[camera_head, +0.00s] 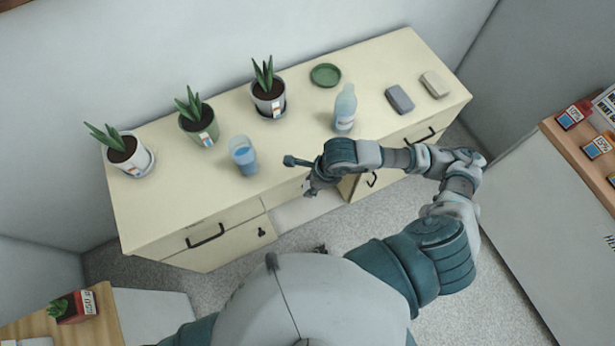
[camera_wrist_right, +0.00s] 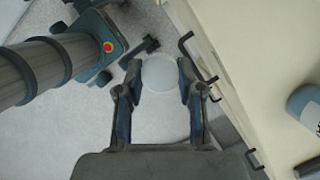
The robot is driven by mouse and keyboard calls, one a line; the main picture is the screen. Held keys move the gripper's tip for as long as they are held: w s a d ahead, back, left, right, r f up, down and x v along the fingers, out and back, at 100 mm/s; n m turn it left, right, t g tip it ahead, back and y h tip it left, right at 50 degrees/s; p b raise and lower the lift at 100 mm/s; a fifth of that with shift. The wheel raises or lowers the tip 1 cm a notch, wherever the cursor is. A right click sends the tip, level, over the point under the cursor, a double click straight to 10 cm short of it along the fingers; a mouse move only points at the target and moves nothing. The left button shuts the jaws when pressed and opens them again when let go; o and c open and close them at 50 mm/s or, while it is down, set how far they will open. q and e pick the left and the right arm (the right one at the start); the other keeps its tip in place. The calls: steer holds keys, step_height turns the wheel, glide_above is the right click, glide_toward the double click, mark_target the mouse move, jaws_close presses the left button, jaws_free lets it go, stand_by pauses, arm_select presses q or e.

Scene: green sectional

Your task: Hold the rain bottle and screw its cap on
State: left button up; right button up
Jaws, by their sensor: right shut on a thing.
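The rain bottle (camera_head: 345,112), pale blue with a light label, stands upright on the cabinet top toward the back, right of centre. My right gripper (camera_head: 303,175) is in front of the cabinet's front edge, nearer to me than the bottle and apart from it. In the right wrist view, my right gripper (camera_wrist_right: 161,76) is shut on a pale round disc (camera_wrist_right: 160,88), apparently the cap, held over the floor. The disc is hidden in the head view. I cannot make out the bottle's mouth clearly. My left gripper cannot be identified in either view.
The cream cabinet top (camera_head: 290,130) also holds a blue cup (camera_head: 243,155), several potted plants, a green saucer (camera_head: 325,75), a grey block (camera_head: 399,99) and a beige block (camera_head: 435,84). Handles (camera_head: 206,236) stick out from its front. A shelf unit stands at far right.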

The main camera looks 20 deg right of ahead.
stand_by(0.3)
steer(key=shift+w+f+n, duration=0.1)
steer(key=shift+w+n, duration=0.15)
steer(key=shift+n, duration=0.05)
steer(key=w+n+g, duration=0.1)
steer(key=w+n, duration=0.1)
steer(key=n, duration=0.1)
steer(key=w+d+n+g, duration=0.1)
steer(key=w+n, duration=0.1)
steer(key=n, duration=0.2)
steer(key=w+n+g, duration=0.1)
steer(key=w+n, duration=0.2)
steer(key=n, duration=0.1)
steer(key=shift+d+f, duration=0.2)
steer(key=shift+d, duration=0.05)
steer(key=w+d+r+n+g+h, duration=0.2)
steer(key=w+r+n, duration=0.4)
steer(key=n, duration=0.6)
steer(key=shift+w+d+n+h, duration=0.25)
steer(key=shift+w+n+h, duration=0.2)
steer(key=shift+w, duration=0.25)
